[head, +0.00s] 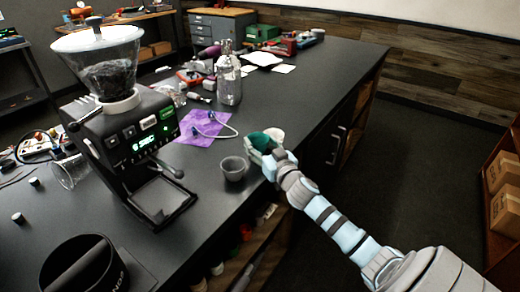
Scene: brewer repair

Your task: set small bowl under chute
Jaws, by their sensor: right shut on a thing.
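The black grinder (125,140) stands at the left of the counter with a clear hopper of dark beans on top. Its chute, low on the front, is hard to make out. A black tray (160,197) lies below its front, with no bowl on it. A small grey bowl (233,169) stands upright on the counter, right of the grinder. My right gripper (259,146) is just right of and behind this bowl, apparently apart from it. It is shut on a teal, rounded thing (261,139), partly hidden by the fingers. My left gripper is out of view.
A purple cloth (200,128) with a cable and a silver bottle (229,85) are behind the bowl. A pale rounded thing (276,132) is beside my right gripper. A black round container (82,268) stands at the front left. The counter's right edge is close to my gripper.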

